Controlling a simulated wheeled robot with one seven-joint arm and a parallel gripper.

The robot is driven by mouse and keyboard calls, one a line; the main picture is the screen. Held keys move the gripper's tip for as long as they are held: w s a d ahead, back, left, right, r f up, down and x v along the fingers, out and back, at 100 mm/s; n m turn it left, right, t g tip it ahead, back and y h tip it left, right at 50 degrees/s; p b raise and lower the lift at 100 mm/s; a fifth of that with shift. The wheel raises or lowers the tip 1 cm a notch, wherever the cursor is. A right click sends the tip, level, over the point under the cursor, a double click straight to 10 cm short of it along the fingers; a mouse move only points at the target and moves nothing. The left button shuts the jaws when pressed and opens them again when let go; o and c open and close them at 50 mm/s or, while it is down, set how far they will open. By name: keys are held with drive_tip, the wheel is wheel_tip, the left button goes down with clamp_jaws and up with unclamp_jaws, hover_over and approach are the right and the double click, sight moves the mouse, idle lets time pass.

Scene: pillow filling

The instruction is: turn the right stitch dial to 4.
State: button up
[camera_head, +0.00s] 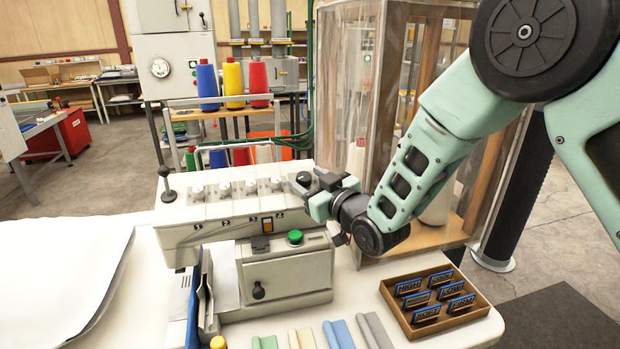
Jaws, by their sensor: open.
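The pale grey stitching machine (235,228) stands on the white table, with a row of several small dials along its sloping top. The rightmost dial I can see clearly (276,183) has a pale knob on a grey plate. Its setting is too small to read. My gripper (312,184) is open at the right end of the machine's top, just right of that dial. Its dark fingers and wrist hide this end of the machine. I cannot tell whether a finger touches anything.
A green button (295,237) and an orange switch (267,225) are on the machine's front. A brown tray (398,318) of labelled tags lies at front right. A clear-walled cabinet (345,100) stands close behind my arm. White fabric (60,270) covers the table's left.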

drive_tip(key=shift+c, duration=0.2)
drive_tip(key=c, duration=0.9)
drive_tip(key=m+h+b, duration=0.1)
drive_tip(key=b, duration=0.1)
drive_tip(key=m+t+h+b, duration=0.1)
drive_tip(key=b, duration=0.1)
drive_tip(key=shift+s+a+f+t, duration=0.15)
drive_tip(key=shift+a+f+t, duration=0.05)
drive_tip(key=shift+f+t, duration=0.1)
drive_tip(key=shift+r+m+t+h+b, duration=0.3)
drive_tip(key=shift+m+t+h+b, duration=0.1)
drive_tip(key=shift+m+h+b, duration=0.35)
drive_tip(key=o, duration=0.9)
drive_tip(key=shift+o, duration=0.2)
drive_tip(key=shift+s, duration=0.1)
